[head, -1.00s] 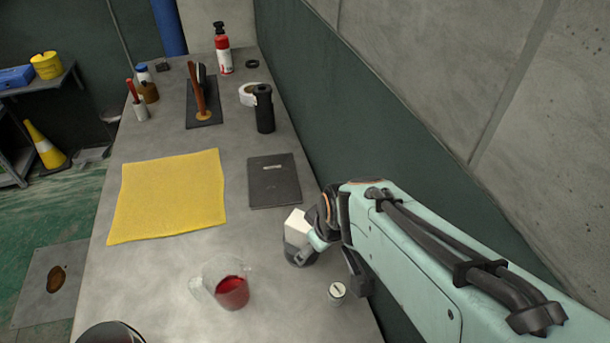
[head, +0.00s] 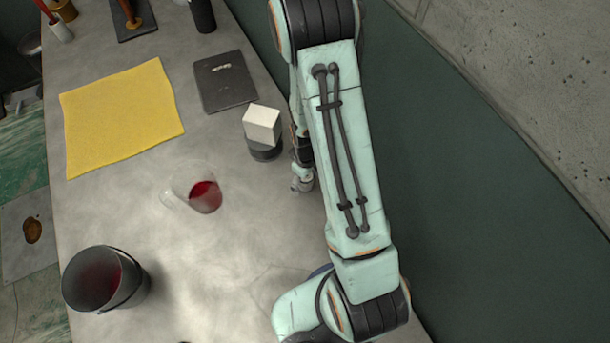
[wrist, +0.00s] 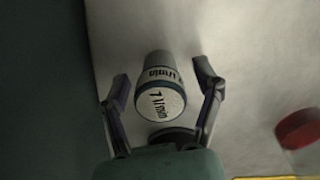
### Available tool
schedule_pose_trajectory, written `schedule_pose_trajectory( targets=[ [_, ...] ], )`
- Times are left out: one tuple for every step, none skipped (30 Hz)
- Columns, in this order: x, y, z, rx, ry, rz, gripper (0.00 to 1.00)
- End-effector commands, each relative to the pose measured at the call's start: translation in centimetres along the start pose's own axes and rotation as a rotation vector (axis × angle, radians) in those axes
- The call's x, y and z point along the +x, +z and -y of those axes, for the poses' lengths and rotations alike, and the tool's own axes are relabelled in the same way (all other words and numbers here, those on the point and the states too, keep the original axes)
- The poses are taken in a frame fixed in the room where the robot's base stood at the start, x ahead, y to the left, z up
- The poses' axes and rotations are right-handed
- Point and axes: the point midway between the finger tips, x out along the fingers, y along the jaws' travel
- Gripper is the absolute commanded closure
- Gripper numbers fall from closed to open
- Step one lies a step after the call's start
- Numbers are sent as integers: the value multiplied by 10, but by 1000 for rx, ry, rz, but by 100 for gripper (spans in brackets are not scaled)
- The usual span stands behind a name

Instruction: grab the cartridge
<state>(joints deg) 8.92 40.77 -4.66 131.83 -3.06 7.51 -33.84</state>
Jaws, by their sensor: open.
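The cartridge (wrist: 158,97) is a small grey cylinder with a white label reading "7 l/min" on its end. In the wrist view it is between the two fingers of my open gripper (wrist: 162,84), with a gap on each side. In the head view my gripper (head: 300,160) hangs down on the right side of the table. A small pale round top (head: 302,184) shows at its fingertips, partly hidden by my arm; it appears to be the cartridge.
A white block on a dark round base (head: 262,125) stands just left of my gripper. A clear jug with red liquid (head: 205,197) and a dark bucket (head: 95,278) stand farther left. A yellow cloth (head: 122,118) and a black pad (head: 225,82) lie behind. The wall (head: 470,200) is close on the right.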

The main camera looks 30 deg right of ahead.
Motion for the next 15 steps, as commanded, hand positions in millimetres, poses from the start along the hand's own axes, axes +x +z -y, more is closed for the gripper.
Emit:
schedule_pose_trajectory(
  targets=[
    [2,0,0,0,-1,0,35],
    [3,0,0,0,0,0,35],
    [3,0,0,0,0,-1,35],
    [3,0,0,0,0,-1,35],
    [3,0,0,0,0,-1,35],
    [3,0,0,0,0,-1,35],
    [3,0,0,0,0,-1,35],
    [3,0,0,0,0,-1,35],
    [3,0,0,0,0,-1,44],
    [3,0,0,0,0,-1,53],
    [3,0,0,0,0,-1,63],
    [3,0,0,0,0,-1,75],
    [3,0,0,0,0,-1,85],
    [3,0,0,0,0,-1,94],
    [3,0,0,0,0,-1,100]
  ],
)
